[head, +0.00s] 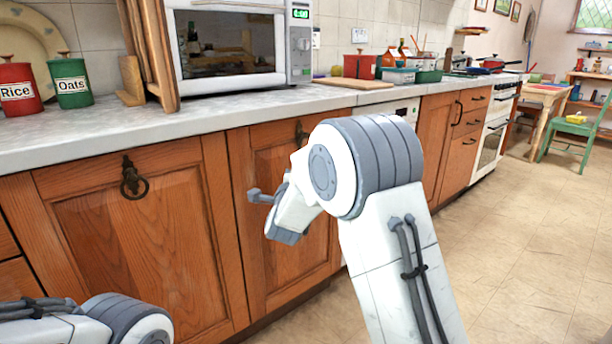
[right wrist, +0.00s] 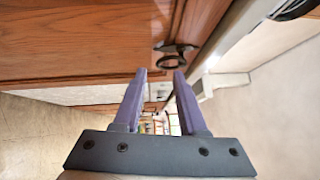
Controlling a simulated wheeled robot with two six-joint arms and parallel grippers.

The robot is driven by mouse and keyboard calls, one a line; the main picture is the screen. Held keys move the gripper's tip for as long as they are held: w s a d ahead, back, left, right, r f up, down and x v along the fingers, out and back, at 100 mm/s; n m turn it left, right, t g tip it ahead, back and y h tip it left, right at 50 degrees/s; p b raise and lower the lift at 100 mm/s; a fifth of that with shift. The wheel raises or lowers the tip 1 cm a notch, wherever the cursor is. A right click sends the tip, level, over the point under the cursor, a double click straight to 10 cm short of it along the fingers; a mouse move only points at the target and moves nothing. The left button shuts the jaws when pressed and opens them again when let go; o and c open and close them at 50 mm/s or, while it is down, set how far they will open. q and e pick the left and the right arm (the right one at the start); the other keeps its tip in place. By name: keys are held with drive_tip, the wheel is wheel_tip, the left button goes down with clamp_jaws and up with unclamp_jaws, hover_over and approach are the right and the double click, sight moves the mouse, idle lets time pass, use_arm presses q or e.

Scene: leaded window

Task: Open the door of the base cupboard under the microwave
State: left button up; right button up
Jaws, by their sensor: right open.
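The microwave (head: 235,45) stands on the worktop. The wooden base cupboard door (head: 262,235) below it looks shut, and my right arm hides part of it. Its dark ring handle (head: 301,131) is near the door's top, partly behind my arm; the handle also shows in the right wrist view (right wrist: 177,50). My right gripper (right wrist: 160,74) is open, its two purple fingers pointing towards the handle. The handle appears just beyond the fingertips, nearer the right finger; I cannot tell if they touch. My left gripper is out of view; only my left arm shows at bottom left.
Another cupboard door (head: 125,235) with a ring handle (head: 133,180) is on the left. The worktop (head: 130,125) overhangs the doors. A white oven (head: 489,145) stands further right. The tiled floor (head: 520,245) on the right is clear.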

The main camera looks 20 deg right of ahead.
use_arm(q)
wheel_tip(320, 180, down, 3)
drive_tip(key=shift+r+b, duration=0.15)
drive_tip(key=shift+b, duration=0.8)
use_arm(e)
drive_tip(key=shift+m+h, duration=0.5)
drive_tip(key=x, duration=0.7)
drive_tip(key=d+x, duration=0.1)
drive_tip(key=x, duration=0.3)
drive_tip(key=shift+s+d+f, duration=0.1)
drive_tip(key=shift+s+f, duration=0.15)
drive_tip(key=shift+f, duration=0.1)
clamp_jaws()
